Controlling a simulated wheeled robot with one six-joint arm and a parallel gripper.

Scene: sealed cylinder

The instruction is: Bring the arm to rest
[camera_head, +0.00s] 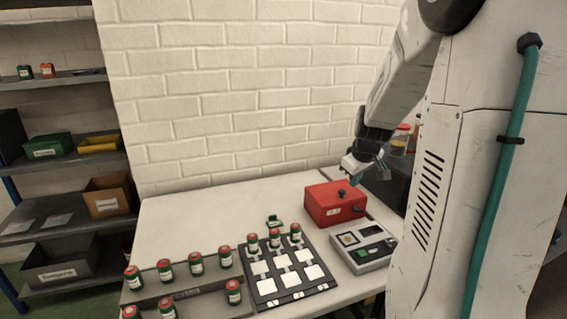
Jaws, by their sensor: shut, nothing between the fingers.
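My arm comes in from the upper right, and its gripper (366,176) hangs above the back right of the table. The gripper is shut and empty. It is above the red box (332,208), which has a dark knob on top; I cannot tell how large the gap is. Part of the wrist is dark, and the fingers are small in this view.
On the white table (180,225) stand a black rack (262,290) with white squares, several green cylinders with red lids (195,262), and a grey device (362,247). Shelves (70,165) with bins are at left. The table's back left is clear.

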